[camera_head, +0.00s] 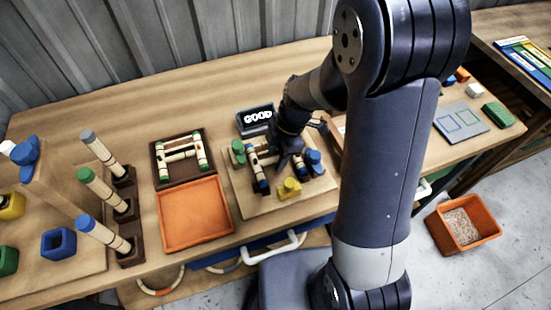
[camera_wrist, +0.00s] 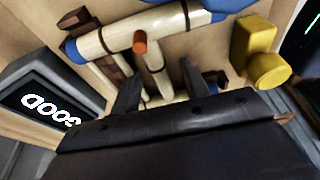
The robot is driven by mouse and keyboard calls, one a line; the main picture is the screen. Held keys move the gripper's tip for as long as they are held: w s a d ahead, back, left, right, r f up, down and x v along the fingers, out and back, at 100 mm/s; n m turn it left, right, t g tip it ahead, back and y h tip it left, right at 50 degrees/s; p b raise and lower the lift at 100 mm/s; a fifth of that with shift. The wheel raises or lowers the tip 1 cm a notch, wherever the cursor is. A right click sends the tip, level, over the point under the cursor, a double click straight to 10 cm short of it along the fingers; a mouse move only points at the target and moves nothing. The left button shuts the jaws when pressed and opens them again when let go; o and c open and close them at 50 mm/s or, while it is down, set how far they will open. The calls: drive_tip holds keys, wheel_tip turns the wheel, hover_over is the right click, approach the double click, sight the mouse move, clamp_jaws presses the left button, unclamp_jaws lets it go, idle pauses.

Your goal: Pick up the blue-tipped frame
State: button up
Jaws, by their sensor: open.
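The blue-tipped frame (camera_head: 258,168), made of pale rods with dark bindings, sits on a wooden board (camera_head: 240,199) in the middle of the bench. In the wrist view one long rod (camera_wrist: 150,32) of it has a blue end at left, and a short rod with an orange tip (camera_wrist: 139,43) lies near its middle. My gripper (camera_head: 289,153) is low over the board at the frame. In the wrist view its dark fingers (camera_wrist: 160,92) are apart, with part of a pale rod between them. The fingertips' contact with the rod is unclear.
A yellow block (camera_head: 289,187) and a blue-topped post (camera_head: 314,160) are close by on the board. A "GOOD" display (camera_head: 256,120) stands behind. An empty orange tray (camera_head: 194,214) and a dark tray with a green-tipped frame (camera_head: 181,157) are at left.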

drive_tip(key=shift+f, duration=0.1)
idle(0.5)
clamp_jaws()
